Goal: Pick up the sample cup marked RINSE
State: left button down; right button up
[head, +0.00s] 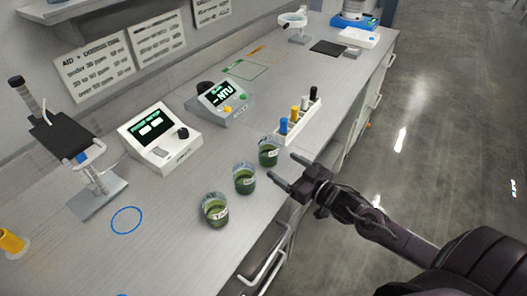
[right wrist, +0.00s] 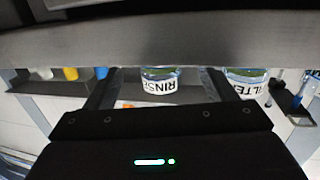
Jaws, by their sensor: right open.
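Three small clear cups with green contents and pale labels stand in a slanting row on the bench. The RINSE cup (right wrist: 160,86) appears upside down in the right wrist view, between the two fingers and beyond them. By its place beside the marker rack, it is the farthest cup (head: 268,153) in the head view. The FILTER cup (right wrist: 246,82) is beside it, outside the fingers; it matches the middle cup (head: 244,180). The nearest cup (head: 215,210) has an unreadable label. My right gripper (head: 283,170) is open and empty at the bench's front edge, apart from the cups. My left gripper is out of view.
A white rack (head: 300,122) with several coloured markers stands just behind the farthest cup. A white meter (head: 160,140) and a grey NTU meter (head: 221,104) stand at the back. A clamp stand (head: 95,190) is at the left. A blue ring (head: 127,220) marks bare bench.

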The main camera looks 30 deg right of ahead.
aim_at(276, 159)
jog(key=shift+w+r, duration=0.1)
jog(key=shift+w, duration=0.1)
jog(key=shift+w+a, duration=0.15)
jog(key=shift+w, duration=0.35)
jog(key=p+x, duration=0.1)
jog(key=x, duration=0.2)
jog(key=shift+w+a+r, duration=0.1)
jog(key=shift+w, duration=0.15)
jog(key=shift+w+a, duration=0.15)
jog(key=shift+w, duration=0.3)
jog(key=c, duration=1)
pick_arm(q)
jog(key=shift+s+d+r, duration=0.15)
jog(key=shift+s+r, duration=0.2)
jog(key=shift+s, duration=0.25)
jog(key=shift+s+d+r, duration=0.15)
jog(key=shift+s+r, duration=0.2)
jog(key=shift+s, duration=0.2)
pick_arm(e)
jog(key=shift+c, duration=0.4)
